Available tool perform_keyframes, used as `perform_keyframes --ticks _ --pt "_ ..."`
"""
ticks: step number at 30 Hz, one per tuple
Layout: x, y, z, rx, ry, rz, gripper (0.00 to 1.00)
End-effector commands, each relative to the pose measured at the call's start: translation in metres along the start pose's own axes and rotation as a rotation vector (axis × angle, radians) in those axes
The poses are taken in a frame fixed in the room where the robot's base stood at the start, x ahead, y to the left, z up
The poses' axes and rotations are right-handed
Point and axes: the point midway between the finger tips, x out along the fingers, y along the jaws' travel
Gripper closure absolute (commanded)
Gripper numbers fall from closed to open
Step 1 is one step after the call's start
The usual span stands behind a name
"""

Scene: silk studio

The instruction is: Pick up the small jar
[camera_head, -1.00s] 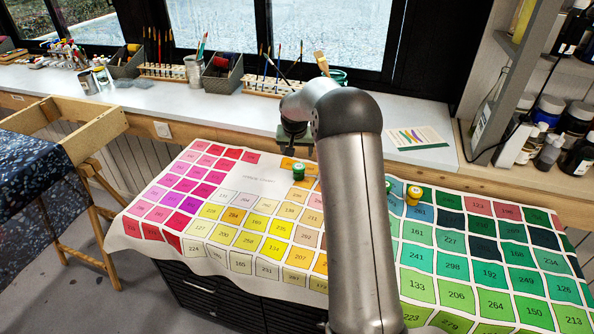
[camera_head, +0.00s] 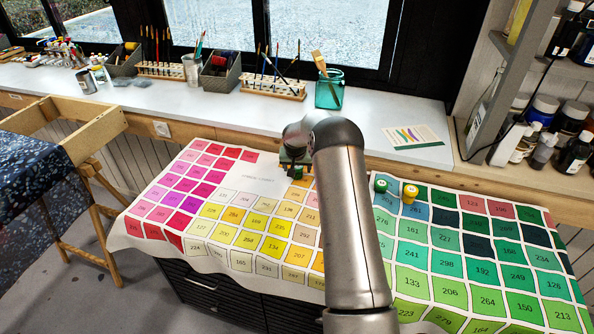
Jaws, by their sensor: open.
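Two small jars stand on the colour chart cloth right of my arm: one green (camera_head: 381,186) and one with a yellow lid (camera_head: 410,193). My gripper (camera_head: 297,174) is open and low over the chart's upper middle, left of these jars. A dark green bit shows at its jaws, where another green jar stood earlier. Most of that jar is hidden, and I cannot tell whether the jaws touch it.
The numbered colour chart cloth (camera_head: 262,185) covers the table. Behind it, a white sill holds brush racks (camera_head: 273,87), a teal glass jar (camera_head: 329,92) and a patterned card (camera_head: 412,138). Shelves with bottles (camera_head: 575,155) stand at right. A wooden frame (camera_head: 85,130) stands at left.

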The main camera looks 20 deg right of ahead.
Motion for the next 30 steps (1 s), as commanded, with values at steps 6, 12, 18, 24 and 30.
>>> perform_keyframes --ticks 6,12,18,24,30 --pt "0.000 0.000 0.000 0.000 0.000 0.000 0.50" --pt "-0.001 0.000 0.000 0.000 0.000 0.000 0.83" --pt "-0.001 0.000 0.000 0.000 0.000 0.000 0.83" --pt "-0.010 0.000 -0.005 -0.001 0.003 0.000 0.83" --pt "-0.050 0.008 -0.008 0.000 0.004 0.001 0.83"
